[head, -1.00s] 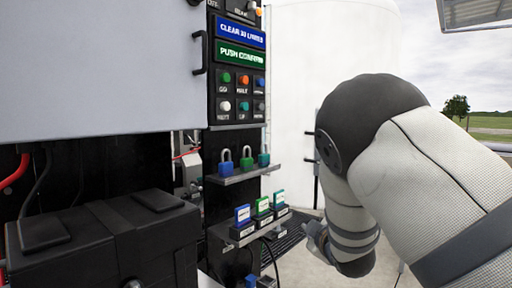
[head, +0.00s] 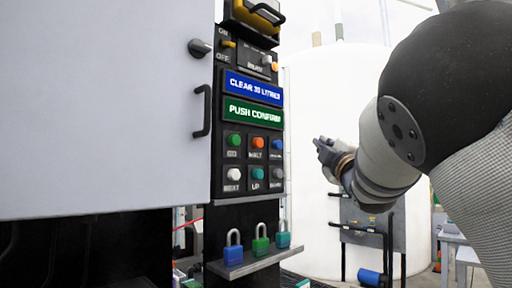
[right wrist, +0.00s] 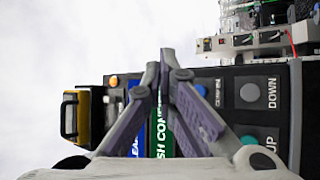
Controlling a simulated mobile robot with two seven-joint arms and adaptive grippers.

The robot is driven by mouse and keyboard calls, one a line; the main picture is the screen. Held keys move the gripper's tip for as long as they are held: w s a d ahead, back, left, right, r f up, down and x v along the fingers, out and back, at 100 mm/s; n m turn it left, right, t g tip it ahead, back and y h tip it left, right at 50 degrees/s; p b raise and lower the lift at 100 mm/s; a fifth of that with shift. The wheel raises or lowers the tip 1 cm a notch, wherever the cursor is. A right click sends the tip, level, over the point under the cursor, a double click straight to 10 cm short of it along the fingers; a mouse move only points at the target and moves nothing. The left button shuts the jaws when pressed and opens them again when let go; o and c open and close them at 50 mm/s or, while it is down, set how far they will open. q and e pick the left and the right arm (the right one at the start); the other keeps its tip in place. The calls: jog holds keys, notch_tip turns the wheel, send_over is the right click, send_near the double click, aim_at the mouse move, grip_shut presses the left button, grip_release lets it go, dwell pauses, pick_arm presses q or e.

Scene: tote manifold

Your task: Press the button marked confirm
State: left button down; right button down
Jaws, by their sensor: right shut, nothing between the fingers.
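The button panel shows in the head view with six buttons in two rows. The blue button (head: 277,143) is at the right end of the top row. Its small label is hard to read there; in the right wrist view the blue button (right wrist: 202,89) is partly behind a finger and its label reads roughly "confirm". My left gripper is not in view.
Close neighbours are the orange button (head: 258,142), the teal button (head: 258,174) and the grey button (right wrist: 250,92). A shelf (head: 245,265) with three padlocks juts out below. A grey cabinet door (head: 100,100) stands left. A white tank (head: 345,90) stands behind my gripper.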

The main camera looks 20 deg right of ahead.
aim_at(279, 145)
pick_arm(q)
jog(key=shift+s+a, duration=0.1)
pick_arm(e)
jog(key=shift+s+a, duration=0.1)
jog(key=shift+s, duration=0.05)
